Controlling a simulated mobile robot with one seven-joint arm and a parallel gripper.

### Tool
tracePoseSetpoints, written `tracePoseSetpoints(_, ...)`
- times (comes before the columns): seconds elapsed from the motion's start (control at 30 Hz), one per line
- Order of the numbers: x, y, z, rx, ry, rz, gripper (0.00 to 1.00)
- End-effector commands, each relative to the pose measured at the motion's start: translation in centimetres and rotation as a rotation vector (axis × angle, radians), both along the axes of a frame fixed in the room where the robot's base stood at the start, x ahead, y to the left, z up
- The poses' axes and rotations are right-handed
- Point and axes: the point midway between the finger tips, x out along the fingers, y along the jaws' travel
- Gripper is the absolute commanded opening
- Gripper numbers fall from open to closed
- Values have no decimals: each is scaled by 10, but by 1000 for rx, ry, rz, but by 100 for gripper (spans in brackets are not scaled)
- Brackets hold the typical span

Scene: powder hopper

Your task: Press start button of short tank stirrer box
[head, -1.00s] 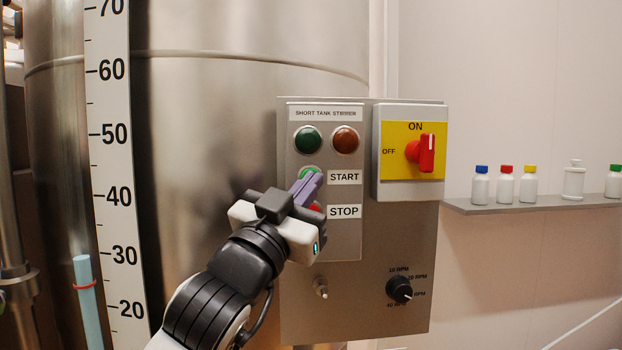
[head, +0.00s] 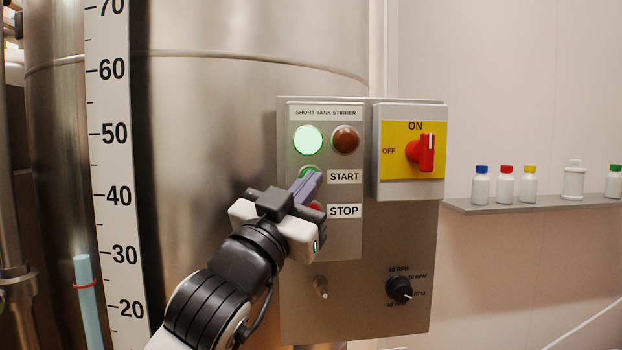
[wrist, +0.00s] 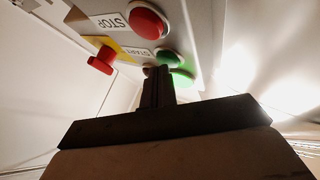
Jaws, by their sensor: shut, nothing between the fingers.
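The short tank stirrer box (head: 390,240) is a grey panel mounted in front of the metal tank. Its green start button (head: 309,170) sits left of the START label, mostly hidden behind my gripper (head: 308,185). In the wrist view the start button (wrist: 168,57) is right at the fingertips. My gripper is shut with nothing in it, its fingertips on or very near the start button; exact contact is hidden. The green lamp (head: 308,140) above is lit bright; the red lamp (head: 345,139) is dark. The red stop button (head: 316,207) is partly hidden behind the gripper; it shows whole in the wrist view (wrist: 148,22).
A red rotary switch (head: 426,152) on a yellow plate points up to ON. A black RPM knob (head: 399,288) and a small toggle (head: 320,287) sit lower on the box. A shelf (head: 530,206) with several bottles is at right. A level scale (head: 115,165) stands at left.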

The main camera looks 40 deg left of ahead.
Motion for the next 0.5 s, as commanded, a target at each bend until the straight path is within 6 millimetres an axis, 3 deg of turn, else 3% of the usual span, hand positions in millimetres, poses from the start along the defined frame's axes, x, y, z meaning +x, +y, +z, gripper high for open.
tracePoseSetpoints(0.5,-8,-9,-1,0,0,-1,0)
